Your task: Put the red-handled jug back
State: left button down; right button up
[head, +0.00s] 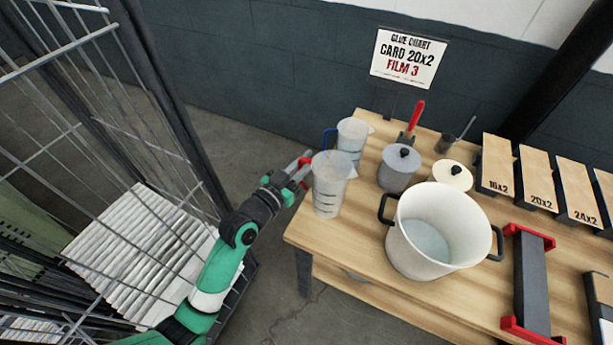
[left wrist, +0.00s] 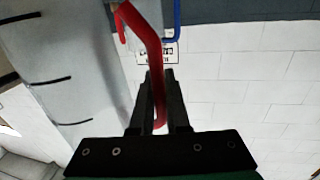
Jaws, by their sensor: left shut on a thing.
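The red-handled jug (head: 331,185) is translucent with dark level marks. It is upright over the table's left edge in the head view; I cannot tell whether its base touches the wood. My left gripper (head: 298,175) comes in from the left and is shut on its red handle. In the left wrist view, the red handle (left wrist: 150,45) runs down between the fingers (left wrist: 158,110), and the jug's marked wall (left wrist: 60,80) fills the left side. A blue-handled jug (head: 353,134) stands just behind it. My right gripper is not in view.
A large white pot (head: 430,230) stands right of the jug on the wooden table (head: 350,245). A grey lidded pot (head: 398,168) and a cream lid (head: 452,174) are behind it. A wire cage (head: 150,90) stands left. A sign (head: 408,58) reads "CARD 20x2 FILM 3".

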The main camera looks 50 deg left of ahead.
pick_arm(q)
jog(key=shift+w+a+f, duration=0.3)
jog(key=shift+a+f, duration=0.2)
jog(key=shift+f, duration=0.1)
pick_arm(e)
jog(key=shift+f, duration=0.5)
pick_arm(q)
jog(key=shift+w+a+f+b, duration=0.1)
jog(key=shift+a+f+b, duration=0.05)
jog(key=shift+f+b, duration=0.65)
jog(key=shift+w+a+f+b, duration=0.1)
jog(key=shift+f+b, duration=0.4)
jog(key=shift+f, duration=0.6)
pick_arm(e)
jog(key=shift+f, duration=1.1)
pick_arm(q)
jog(key=shift+f, duration=0.15)
jog(key=c, duration=0.9)
grip_release()
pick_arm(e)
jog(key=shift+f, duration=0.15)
pick_arm(q)
jog(key=s+d, duration=0.1)
jog(key=s, duration=1.1)
jog(key=shift+d+p, duration=0.35)
jog(key=shift+p, duration=0.05)
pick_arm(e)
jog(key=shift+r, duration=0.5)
